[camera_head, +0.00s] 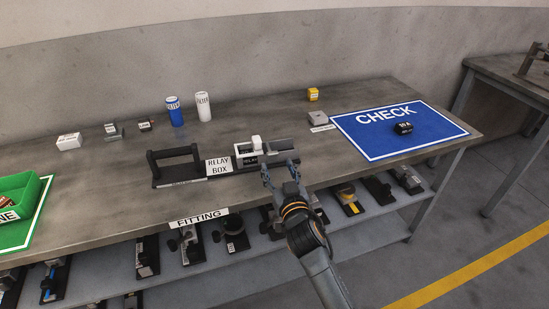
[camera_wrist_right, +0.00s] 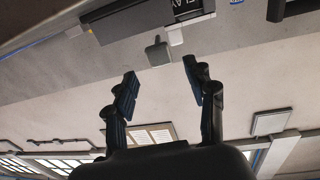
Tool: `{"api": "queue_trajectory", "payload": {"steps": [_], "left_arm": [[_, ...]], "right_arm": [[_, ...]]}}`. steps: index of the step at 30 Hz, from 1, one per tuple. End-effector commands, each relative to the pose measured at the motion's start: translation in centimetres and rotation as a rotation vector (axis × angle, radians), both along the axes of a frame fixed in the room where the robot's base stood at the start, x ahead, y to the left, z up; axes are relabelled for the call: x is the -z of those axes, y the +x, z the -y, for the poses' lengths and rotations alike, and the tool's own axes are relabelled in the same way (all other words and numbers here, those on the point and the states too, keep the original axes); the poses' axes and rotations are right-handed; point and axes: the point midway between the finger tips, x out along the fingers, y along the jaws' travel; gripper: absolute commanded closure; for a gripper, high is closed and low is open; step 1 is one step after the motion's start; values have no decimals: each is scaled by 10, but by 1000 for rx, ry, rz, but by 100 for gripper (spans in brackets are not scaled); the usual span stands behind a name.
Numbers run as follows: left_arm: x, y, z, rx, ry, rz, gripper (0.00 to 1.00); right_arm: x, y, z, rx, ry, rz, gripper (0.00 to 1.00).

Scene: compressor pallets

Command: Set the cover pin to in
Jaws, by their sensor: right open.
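The relay box fixture stands at the front edge of the bench, with a "RELAY BOX" sign (camera_head: 218,167) beside it. Its black and white relay unit (camera_head: 248,152) also shows in the wrist view (camera_wrist_right: 188,8), where the picture is upside down. A small grey knob (camera_wrist_right: 158,52) sticks out below the unit there, between my fingertips in the picture; I cannot tell for certain that it is the cover pin. My right gripper (camera_head: 280,166) is open and empty at the fixture's front; its spread fingers show in the wrist view (camera_wrist_right: 160,72). My left gripper is out of view.
A black handled frame (camera_head: 174,164) stands left of the fixture. Blue (camera_head: 175,112) and white (camera_head: 203,107) filter cans stand behind. A blue CHECK mat (camera_head: 370,145) lies right, a green bin (camera_head: 20,196) left. Several parts fill the lower shelf (camera_head: 365,235).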

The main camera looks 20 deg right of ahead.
Motion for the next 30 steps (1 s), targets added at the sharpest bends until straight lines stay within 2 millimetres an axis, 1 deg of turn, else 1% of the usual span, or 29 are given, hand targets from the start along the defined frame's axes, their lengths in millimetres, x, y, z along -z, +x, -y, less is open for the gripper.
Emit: {"api": "queue_trajectory", "payload": {"steps": [1,3,6,9,13,20,23,24,26,27,28,30], "left_arm": [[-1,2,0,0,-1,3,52],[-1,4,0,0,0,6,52],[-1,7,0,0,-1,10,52],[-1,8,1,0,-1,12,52],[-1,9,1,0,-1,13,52],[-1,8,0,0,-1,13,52],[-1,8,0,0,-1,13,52],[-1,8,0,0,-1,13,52],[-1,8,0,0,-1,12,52],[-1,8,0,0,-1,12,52],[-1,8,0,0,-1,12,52],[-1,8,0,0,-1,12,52]], "right_arm": [[-1,11,1,0,-2,1,45],[-1,23,1,0,-2,1,45],[0,36,2,0,-1,1,45],[0,44,3,0,-1,0,45],[1,48,3,0,0,-1,45],[1,49,3,0,0,-1,45],[1,49,3,0,0,-1,64],[1,49,3,0,0,-1,72],[1,49,3,0,0,-1,84],[1,48,3,0,0,-1,92],[1,48,3,0,0,-1,98],[1,48,3,0,0,-1,100]]}}
